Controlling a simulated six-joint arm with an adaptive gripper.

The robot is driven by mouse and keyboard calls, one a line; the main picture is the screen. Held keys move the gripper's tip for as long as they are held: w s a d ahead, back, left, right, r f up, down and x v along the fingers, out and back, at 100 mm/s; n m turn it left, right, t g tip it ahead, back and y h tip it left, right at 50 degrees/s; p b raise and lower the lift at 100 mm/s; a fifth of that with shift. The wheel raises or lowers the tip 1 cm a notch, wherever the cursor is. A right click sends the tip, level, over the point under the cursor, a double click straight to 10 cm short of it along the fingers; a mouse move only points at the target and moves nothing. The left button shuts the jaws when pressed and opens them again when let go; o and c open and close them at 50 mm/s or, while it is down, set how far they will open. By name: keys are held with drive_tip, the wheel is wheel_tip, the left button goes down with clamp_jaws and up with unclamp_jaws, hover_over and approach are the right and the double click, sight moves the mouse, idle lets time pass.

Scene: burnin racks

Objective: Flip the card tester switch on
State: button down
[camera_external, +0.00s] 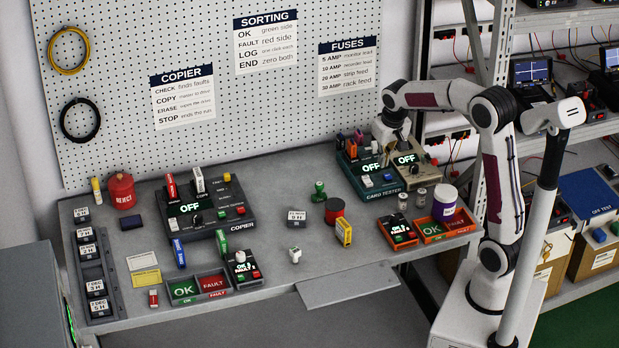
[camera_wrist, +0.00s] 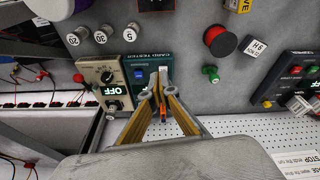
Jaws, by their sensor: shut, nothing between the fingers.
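The card tester (camera_external: 390,194) is a dark green box at the back right of the bench, and its lit display (camera_external: 370,168) reads OFF. In the wrist view its teal panel (camera_wrist: 137,62) carries the card tester label and a blue button (camera_wrist: 139,74). My gripper (camera_external: 392,144) is shut with nothing held, pointing down above the tester's back right side, close to a beige box. In the wrist view my gripper (camera_wrist: 158,92) covers much of the tester. A white piece (camera_wrist: 163,76) shows just beyond the fingertips; contact cannot be told. I cannot make out the tester's switch.
The beige box (camera_wrist: 105,74) beside the tester also reads OFF. Coloured upright cards (camera_external: 350,146) stand at the tester's back left. The copier (camera_external: 206,212) stands farther left.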

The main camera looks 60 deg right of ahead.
drive_tip(key=w+d+r+m, duration=0.2)
drive_tip(key=w+d, duration=0.1)
drive_tip(key=w, duration=0.1)
drive_tip(key=shift+w+d+r+t+h, duration=0.2)
drive_tip(key=shift+d+r+t+h, duration=0.05)
drive_tip(key=shift+t+h, duration=0.15)
drive_tip(key=shift+f, duration=0.15)
hover_over(366, 177)
drive_tip(key=f, duration=1)
drive_tip(key=shift+s+a+f, duration=0.4)
drive_tip(key=shift+x, duration=1.15)
drive_tip(key=shift+s+a+f, duration=0.1)
drive_tip(key=shift+s+a, duration=0.05)
drive_tip(key=shift+f, duration=0.4)
drive_tip(key=shift+r, duration=0.1)
